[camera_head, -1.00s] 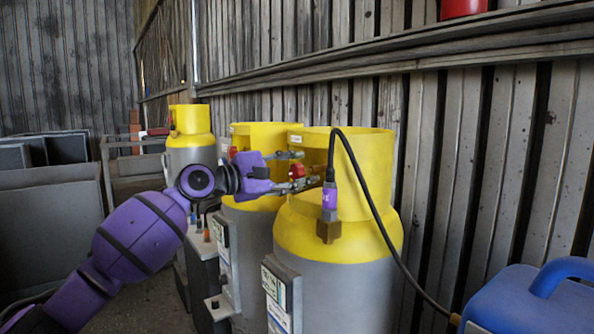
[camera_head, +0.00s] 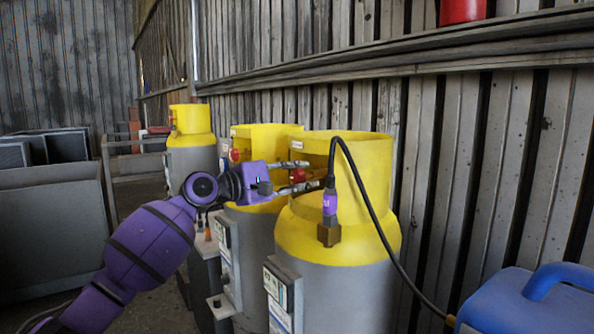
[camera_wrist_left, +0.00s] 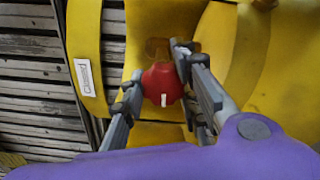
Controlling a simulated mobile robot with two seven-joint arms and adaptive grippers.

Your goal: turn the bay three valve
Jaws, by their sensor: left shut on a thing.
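A red valve knob (camera_head: 297,175) sits at the left opening of the yellow collar on the nearest cylinder (camera_head: 345,235). My left gripper (camera_head: 298,176) reaches in from the left, with a finger above and a finger below the knob. In the left wrist view the red knob (camera_wrist_left: 162,84), with a white mark on its face, lies between the two grey fingers of my left gripper (camera_wrist_left: 158,82), which is shut on it. The knob's far side is hidden. My right gripper is not in view.
A middle cylinder (camera_head: 262,133) and a far cylinder (camera_head: 192,122) stand behind. A black hose (camera_head: 365,185) with a purple-banded brass fitting (camera_head: 329,215) hangs over the nearest cylinder's front. A blue jug (camera_head: 530,300) is at lower right. A plank wall (camera_head: 490,180) stands close behind.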

